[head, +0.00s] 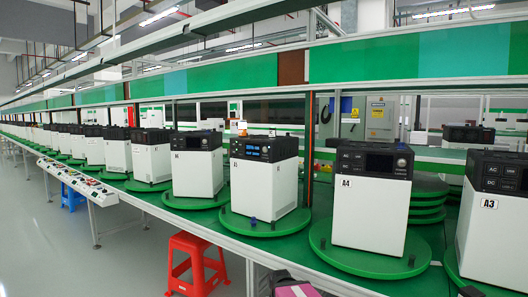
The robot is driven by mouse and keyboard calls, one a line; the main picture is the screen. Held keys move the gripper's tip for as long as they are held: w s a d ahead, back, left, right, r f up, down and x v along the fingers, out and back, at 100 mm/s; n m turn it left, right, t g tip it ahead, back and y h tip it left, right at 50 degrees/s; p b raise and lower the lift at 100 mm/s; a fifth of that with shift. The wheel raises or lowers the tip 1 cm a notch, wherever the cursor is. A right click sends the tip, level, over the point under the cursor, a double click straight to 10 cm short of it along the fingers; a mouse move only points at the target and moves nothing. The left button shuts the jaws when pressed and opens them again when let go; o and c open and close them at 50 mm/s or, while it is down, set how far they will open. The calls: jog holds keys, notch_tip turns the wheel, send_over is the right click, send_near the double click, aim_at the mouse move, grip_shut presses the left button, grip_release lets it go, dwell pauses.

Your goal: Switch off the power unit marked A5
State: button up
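A row of white power units with black tops stands along the green line. The unit marked A4 (372,205) is right of centre, and the unit marked A3 (492,225) is cut by the right edge. Left of A4 stands a unit with a lit blue display (252,150); by its place in the row it is probably A5, but its small label is too small to read for sure. Its front panel faces me and nothing covers it. The displays of A4 and A3 look dark. I cannot make out my gripper in this view.
Each near unit sits on a round green turntable (350,258). Stacked green discs (428,208) lie behind A4. A red stool (197,262) stands on the floor before the line. A dark and pink object (297,291) shows at the bottom edge.

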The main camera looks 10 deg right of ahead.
dwell(0.3)
grip_shut()
dwell(1.6)
